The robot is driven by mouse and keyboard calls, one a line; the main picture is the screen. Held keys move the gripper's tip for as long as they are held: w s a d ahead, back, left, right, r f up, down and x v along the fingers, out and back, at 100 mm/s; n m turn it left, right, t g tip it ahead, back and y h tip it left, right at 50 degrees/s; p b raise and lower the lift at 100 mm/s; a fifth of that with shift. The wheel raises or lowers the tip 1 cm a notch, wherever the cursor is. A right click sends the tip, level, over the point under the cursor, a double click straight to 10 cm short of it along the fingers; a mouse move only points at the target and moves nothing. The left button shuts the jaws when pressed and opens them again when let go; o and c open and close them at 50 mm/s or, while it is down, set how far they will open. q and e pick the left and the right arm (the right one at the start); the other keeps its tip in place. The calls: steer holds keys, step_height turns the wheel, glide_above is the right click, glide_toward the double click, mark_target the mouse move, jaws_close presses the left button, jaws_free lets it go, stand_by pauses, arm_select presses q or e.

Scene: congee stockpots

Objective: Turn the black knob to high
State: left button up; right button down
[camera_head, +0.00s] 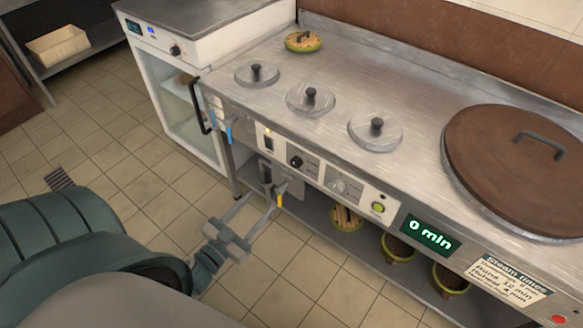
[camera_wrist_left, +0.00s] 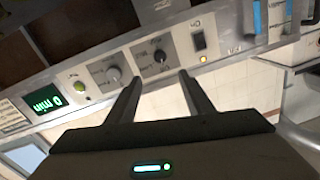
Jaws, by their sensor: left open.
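The black knob (camera_head: 296,162) sits on a pale plate on the stove's front panel. In the left wrist view, which looks upside down, the black knob (camera_wrist_left: 160,57) shows just beyond and between the fingertips. Its pointer setting is too small to read. My left gripper (camera_head: 260,200) is open and empty, in front of and below the panel in the head view. It also shows in the left wrist view (camera_wrist_left: 161,75), with its two fingers apart and a gap visible to the knob. My right gripper is not in view.
A grey knob (camera_head: 336,186), a green button (camera_head: 377,208) and a "0 min" display (camera_head: 431,234) lie right of the black knob. A rocker switch (camera_head: 268,143) is left. Lidded pots and a large brown lid (camera_head: 500,190) are on top. The floor in front is clear.

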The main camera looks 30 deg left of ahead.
mark_target(294, 165)
arm_select(q)
steer(key=w+p, duration=0.1)
steer(key=w, duration=1.4)
steer(key=shift+w+d, duration=0.15)
steer(key=shift+w, duration=0.85)
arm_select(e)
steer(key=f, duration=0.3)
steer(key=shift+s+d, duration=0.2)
arm_select(q)
steer(key=shift+c, duration=0.6)
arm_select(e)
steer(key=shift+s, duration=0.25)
arm_select(q)
steer(key=c, duration=0.9)
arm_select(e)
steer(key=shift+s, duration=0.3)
